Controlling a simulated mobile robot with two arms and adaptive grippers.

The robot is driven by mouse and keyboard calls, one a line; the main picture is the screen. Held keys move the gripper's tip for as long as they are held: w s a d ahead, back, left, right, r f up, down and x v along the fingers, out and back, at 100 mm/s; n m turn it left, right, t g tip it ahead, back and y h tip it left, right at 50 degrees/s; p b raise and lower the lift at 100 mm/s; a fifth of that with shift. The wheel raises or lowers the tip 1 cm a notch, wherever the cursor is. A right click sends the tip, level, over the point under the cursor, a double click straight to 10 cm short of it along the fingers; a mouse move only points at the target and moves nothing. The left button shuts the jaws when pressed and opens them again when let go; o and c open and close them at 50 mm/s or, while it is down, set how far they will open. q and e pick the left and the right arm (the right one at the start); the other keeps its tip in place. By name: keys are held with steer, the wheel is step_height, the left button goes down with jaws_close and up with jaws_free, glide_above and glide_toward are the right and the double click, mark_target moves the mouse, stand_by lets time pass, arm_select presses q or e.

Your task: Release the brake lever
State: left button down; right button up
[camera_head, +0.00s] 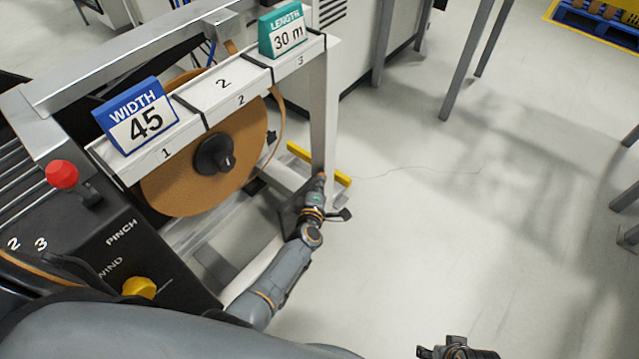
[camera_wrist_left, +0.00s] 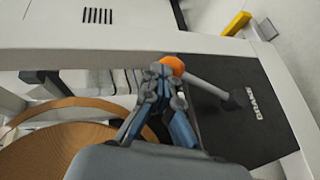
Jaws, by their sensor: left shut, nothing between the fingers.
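The brake lever (camera_wrist_left: 205,84) is a grey rod with an orange knob (camera_wrist_left: 172,66), on a black panel (camera_wrist_left: 240,125) marked BRAKE. My left gripper (camera_wrist_left: 164,80) is shut with nothing between its fingers. Its fingertips are right at the knob, overlapping it in the left wrist view; I cannot tell whether they touch. In the head view my left gripper (camera_head: 317,198) is low beside the frame's right post, and the knob (camera_head: 322,176) is a small orange spot there. My right gripper (camera_head: 457,350) shows only partly at the bottom edge, and its fingers are unclear.
A brown edge-band roll (camera_head: 215,160) hangs behind the white rail (camera_head: 205,115) with WIDTH 45 (camera_head: 138,115) and LENGTH 30 m (camera_head: 284,32) signs. A control box (camera_head: 120,250) has red and yellow knobs. A yellow bar (camera_head: 330,170) lies behind the post.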

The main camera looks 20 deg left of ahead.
arm_select(q)
steer(key=shift+w+d+r, duration=0.1)
steer(key=shift+w+r, duration=0.1)
steer(key=shift+r, duration=0.05)
steer(key=s+d, duration=0.2)
steer(key=s, duration=1.3)
steer(key=shift+r, duration=0.15)
steer(key=shift+d, duration=0.1)
